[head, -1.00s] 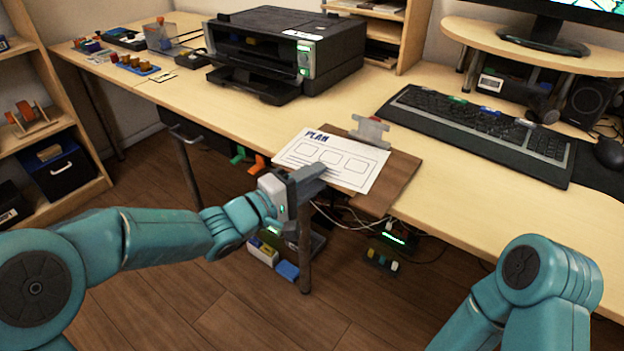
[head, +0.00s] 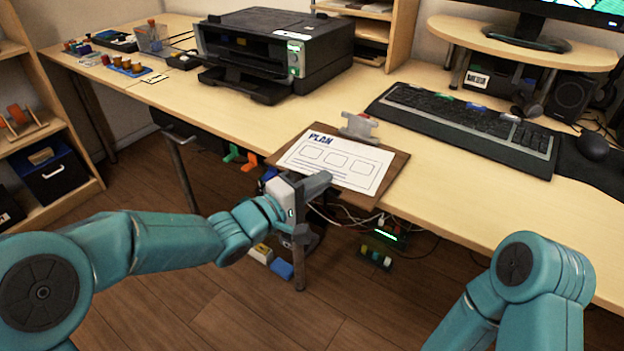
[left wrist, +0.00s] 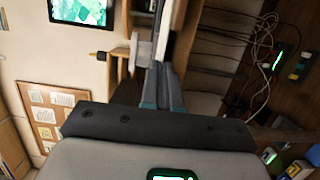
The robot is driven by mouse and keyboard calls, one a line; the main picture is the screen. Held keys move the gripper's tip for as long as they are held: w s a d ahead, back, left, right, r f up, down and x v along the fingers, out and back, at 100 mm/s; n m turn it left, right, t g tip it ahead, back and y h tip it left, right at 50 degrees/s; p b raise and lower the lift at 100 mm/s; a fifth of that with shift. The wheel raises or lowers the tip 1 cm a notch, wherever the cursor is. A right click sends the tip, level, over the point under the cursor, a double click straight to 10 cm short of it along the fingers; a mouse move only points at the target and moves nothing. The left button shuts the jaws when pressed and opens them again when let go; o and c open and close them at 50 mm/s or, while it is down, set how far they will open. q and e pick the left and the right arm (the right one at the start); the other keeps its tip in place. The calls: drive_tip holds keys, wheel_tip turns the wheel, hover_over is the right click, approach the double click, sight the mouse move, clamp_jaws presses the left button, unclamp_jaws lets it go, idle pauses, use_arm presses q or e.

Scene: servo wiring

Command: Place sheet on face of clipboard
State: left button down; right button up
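The white sheet (head: 335,160), headed PLAN, lies on the face of the brown clipboard (head: 395,172). Board shows around most of its border. The clipboard's grey clip (head: 359,127) is at the far edge, just beyond the sheet. My left gripper (head: 318,184) is at the clipboard's front left edge, beside the sheet's near edge. In the left wrist view its fingers (left wrist: 165,88) are close together, pointing toward the pale edge of the sheet and board (left wrist: 166,32). Whether they still pinch the sheet is unclear. My right gripper is out of view.
A keyboard (head: 465,125) lies right of the clipboard, with a mouse (head: 593,146) beyond it. A black printer (head: 270,50) stands behind at left. Cables (head: 345,212) hang under the desk. The desk front between clipboard and printer is clear.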

use_arm(q)
drive_tip(key=c, duration=1.3)
unclamp_jaws()
drive_tip(key=p+v, duration=0.3)
drive_tip(key=v, duration=1.3)
drive_tip(key=shift+a+p, duration=0.15)
drive_tip(key=shift+p, duration=0.25)
drive_tip(key=shift+f, duration=0.1)
